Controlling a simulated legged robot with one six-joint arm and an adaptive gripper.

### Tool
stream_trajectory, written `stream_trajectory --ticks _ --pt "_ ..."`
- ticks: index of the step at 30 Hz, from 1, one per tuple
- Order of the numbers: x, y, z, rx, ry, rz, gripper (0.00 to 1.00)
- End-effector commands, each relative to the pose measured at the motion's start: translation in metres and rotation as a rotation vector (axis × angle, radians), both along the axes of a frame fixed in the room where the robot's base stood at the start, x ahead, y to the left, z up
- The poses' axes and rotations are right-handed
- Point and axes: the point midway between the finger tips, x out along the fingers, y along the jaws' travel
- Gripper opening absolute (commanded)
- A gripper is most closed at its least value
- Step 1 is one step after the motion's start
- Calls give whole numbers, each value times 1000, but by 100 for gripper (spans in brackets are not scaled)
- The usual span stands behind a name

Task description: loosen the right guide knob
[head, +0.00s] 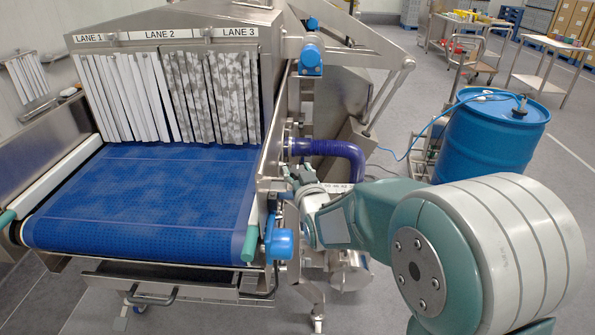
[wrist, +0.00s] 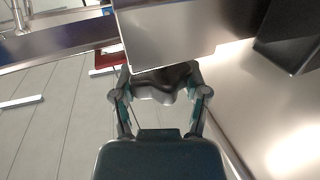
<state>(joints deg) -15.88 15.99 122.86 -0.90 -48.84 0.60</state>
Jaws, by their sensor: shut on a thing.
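My gripper (head: 290,178) is at the steel frame on the right side of the blue conveyor belt (head: 140,200). In the wrist view my gripper (wrist: 160,92) has its two fingers on either side of a dark, lobed knob (wrist: 165,80) and is shut on it. This looks like the right guide knob. A bright steel plate (wrist: 170,35) hides its upper part. In the head view the knob cannot be made out behind my gripper and wrist.
Strip curtains (head: 215,95) hang at the tunnel mouth. A blue motor-like housing (head: 278,243) sits just below my gripper, and a dark blue hose (head: 335,148) bends close behind it. A blue drum (head: 492,138) stands to the right.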

Motion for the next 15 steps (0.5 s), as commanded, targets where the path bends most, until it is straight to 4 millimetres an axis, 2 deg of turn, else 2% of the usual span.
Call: stream_trajectory --ticks 8,15 --pt "1 -1 0 -2 -1 85 11" --pt "1 -2 0 -2 0 233 11"
